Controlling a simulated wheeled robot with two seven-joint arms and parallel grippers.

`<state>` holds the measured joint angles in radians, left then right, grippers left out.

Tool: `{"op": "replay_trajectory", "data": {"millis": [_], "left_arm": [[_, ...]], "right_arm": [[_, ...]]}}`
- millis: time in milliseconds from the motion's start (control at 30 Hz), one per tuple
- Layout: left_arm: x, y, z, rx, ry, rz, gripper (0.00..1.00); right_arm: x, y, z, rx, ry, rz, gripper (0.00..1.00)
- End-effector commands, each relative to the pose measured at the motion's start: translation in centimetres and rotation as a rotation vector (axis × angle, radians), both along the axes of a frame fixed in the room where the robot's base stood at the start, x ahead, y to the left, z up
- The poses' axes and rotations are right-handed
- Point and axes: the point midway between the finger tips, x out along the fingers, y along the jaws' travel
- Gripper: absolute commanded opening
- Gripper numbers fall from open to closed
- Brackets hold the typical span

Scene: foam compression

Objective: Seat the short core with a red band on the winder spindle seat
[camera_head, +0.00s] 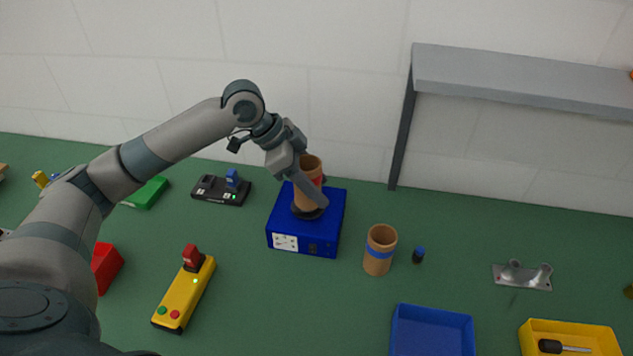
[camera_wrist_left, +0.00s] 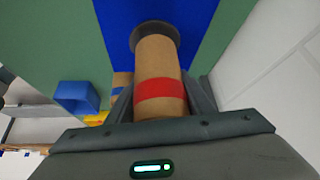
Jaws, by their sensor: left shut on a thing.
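The short core with a red band (camera_head: 311,166) is a brown tube standing about upright over the blue winder box (camera_head: 286,228). My left gripper (camera_head: 314,190) is shut on it, with a finger on each side. In the left wrist view the core (camera_wrist_left: 158,65) shows its red band between the fingers (camera_wrist_left: 162,95). Its far end meets the dark round spindle seat (camera_wrist_left: 155,31), which also shows as a dark ring in the head view (camera_head: 305,212). I cannot tell whether the core is fully down on it. My right gripper is not in view.
A similar core with a blue band (camera_head: 380,250) stands right of the winder, beside a small dark bottle (camera_head: 418,256). A yellow control box (camera_head: 186,295) lies front left. A blue tray (camera_head: 431,311) and yellow tray (camera_head: 571,327) are front right. A grey shelf (camera_head: 520,75) stands behind.

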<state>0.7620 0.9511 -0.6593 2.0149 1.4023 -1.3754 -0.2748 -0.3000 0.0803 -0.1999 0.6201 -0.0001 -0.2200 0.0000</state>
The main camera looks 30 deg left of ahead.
Motion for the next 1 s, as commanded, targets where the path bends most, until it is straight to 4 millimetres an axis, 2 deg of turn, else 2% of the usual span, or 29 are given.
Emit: {"op": "replay_trajectory", "data": {"millis": [600,633,700,1000], "left_arm": [[0.0,0.0,-1.4,0.001,0.0,0.0,0.25],[0.0,0.0,-1.3,0.001,0.0,-0.001,0.54],[0.0,0.0,-1.3,0.001,0.0,-0.001,0.69],[0.0,0.0,-1.2,0.001,0.0,0.0,0.69]], "right_arm": [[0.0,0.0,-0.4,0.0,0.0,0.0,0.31],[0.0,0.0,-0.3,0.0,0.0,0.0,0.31],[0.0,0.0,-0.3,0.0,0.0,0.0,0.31],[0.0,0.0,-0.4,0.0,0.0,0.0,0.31]]}}
